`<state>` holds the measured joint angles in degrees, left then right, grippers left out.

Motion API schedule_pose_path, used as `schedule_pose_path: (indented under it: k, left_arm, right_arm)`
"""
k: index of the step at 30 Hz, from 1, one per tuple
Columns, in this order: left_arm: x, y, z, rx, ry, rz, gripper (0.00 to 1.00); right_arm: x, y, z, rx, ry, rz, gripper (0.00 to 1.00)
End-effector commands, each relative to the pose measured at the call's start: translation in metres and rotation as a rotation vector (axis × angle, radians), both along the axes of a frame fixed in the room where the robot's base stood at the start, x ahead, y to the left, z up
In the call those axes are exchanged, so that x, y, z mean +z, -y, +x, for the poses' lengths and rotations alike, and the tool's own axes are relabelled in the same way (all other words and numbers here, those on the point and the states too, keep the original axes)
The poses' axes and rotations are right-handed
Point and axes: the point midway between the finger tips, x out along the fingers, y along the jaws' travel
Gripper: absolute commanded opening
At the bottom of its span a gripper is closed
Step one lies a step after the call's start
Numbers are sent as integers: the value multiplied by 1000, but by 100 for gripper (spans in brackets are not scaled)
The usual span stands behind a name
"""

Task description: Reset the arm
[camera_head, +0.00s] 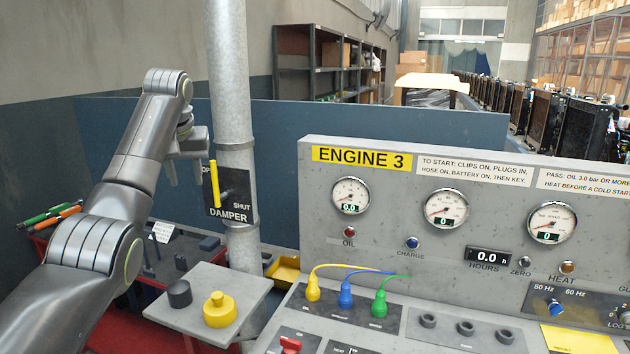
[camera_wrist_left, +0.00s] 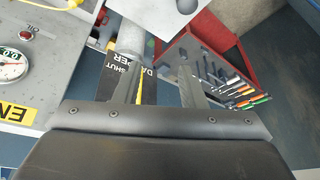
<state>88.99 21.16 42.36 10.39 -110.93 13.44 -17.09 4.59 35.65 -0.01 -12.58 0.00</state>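My left arm comes in from the left, and its gripper (camera_head: 188,172) is raised beside the grey vertical pipe, just left of the damper plate (camera_head: 230,207). The yellow damper lever (camera_head: 214,184) stands upright on that plate, near the fingers. In the left wrist view the two fingers of my left gripper (camera_wrist_left: 160,88) are apart, and the yellow lever (camera_wrist_left: 141,84) shows between them in the picture. I cannot tell whether a finger touches it. No object is held. My right gripper is in neither view.
The Engine 3 panel (camera_head: 360,157) with gauges stands to the right. Yellow, blue and green plugs (camera_head: 345,298) sit on the console. A grey plate (camera_head: 243,290) holds a yellow knob (camera_head: 219,309) and a black cap. A red tool cart (camera_wrist_left: 222,50) stands beyond the arm.

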Motion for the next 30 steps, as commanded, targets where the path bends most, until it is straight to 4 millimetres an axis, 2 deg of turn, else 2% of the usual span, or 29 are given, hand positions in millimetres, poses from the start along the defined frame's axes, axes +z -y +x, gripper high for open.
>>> schedule_pose_path:
  k: [5, 10, 14, 18, 23, 27, 30]
  left_arm:
    - [-56, -6, 2, -18, -12, 23, 37]
    - [-137, -13, -6, -48, -24, 51, 37]
    - [-201, -19, -23, -74, -31, 68, 37]
    - [-264, -23, -52, -101, -39, 81, 37]
    - [-329, -28, -96, -128, -47, 87, 37]
    - [-377, -31, -143, -148, -52, 90, 37]
    - [-406, -32, -181, -159, -55, 88, 37]
  right_arm:
    - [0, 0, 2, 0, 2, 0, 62]
    - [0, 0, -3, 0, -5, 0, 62]
    - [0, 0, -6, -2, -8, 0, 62]
    - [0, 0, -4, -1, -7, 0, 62]
    - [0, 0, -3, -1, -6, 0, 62]
    - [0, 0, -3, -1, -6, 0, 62]
    - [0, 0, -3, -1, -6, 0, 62]
